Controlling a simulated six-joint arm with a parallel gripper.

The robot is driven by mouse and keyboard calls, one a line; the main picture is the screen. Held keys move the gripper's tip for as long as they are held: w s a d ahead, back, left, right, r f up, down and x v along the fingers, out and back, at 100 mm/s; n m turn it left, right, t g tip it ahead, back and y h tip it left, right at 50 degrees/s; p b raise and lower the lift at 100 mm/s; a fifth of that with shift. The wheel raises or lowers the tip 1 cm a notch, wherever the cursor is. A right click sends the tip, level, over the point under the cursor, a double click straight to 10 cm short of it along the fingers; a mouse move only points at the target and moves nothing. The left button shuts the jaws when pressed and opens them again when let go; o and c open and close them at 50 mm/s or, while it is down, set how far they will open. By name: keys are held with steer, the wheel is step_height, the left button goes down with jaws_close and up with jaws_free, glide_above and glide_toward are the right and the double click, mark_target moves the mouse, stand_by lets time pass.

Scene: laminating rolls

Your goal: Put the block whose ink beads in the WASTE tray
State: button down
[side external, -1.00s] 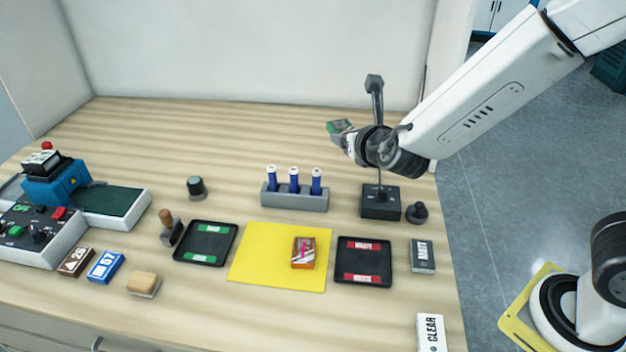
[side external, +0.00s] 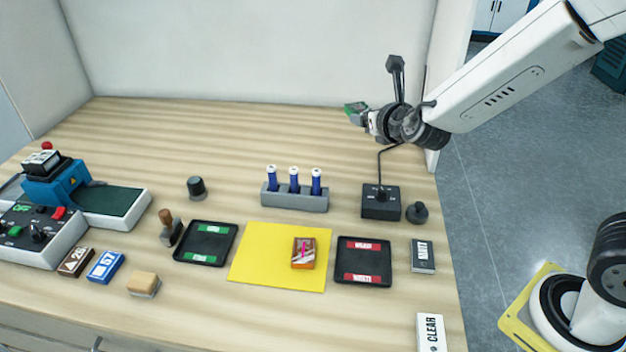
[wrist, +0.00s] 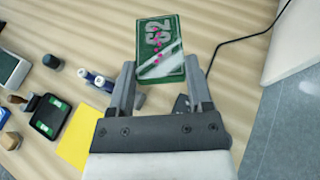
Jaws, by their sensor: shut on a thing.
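My gripper (wrist: 160,90) is shut on a green block (wrist: 160,48) with white numerals, a pale diagonal band and separate pink ink dots. In the side view my gripper (side external: 369,117) holds this block (side external: 356,108) high above the back right of the table. An orange-brown block (side external: 303,262) with a pink ink mark lies on the yellow mat (side external: 258,268). A black tray with red labels (side external: 378,263) stands right of the mat; its lettering is blurred. A black tray with green labels (side external: 190,249) stands left of the mat; both trays are empty.
A rack of blue pens (side external: 294,200) stands behind the mat. A black control box (side external: 380,208) with a cable is at right. Two blocks, brown (side external: 76,262) and blue (side external: 105,267), lie near the blue machine (side external: 58,185). A stamp (side external: 170,229) stands by the left tray.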

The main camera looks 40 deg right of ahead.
steer(key=shift+w+a, duration=0.1)
steer(key=shift+w, duration=0.05)
stand_by(0.3)
steer(key=shift+w+a+f+m+h, duration=0.2)
steer(key=shift+w+a+m+h, duration=0.15)
steer(key=shift+m+h, duration=0.3)
steer(key=shift+w+a+f+m+g+h, duration=0.25)
steer(key=shift+m+g+h, duration=0.2)
steer(key=shift+g, duration=0.05)
steer(key=a+f+m+g+h, duration=0.1)
steer(key=f+m+h, duration=0.1)
steer(key=m+g+h, duration=0.5)
steer(key=m+g, duration=0.5)
steer(key=g, duration=0.1)
glide_above(349, 271)
step_height(349, 271, down, 10)
steer(key=shift+f, duration=0.25)
steer(key=shift+f, duration=0.2)
steer(key=shift+f, duration=3.2)
steer(key=shift+f, duration=0.3)
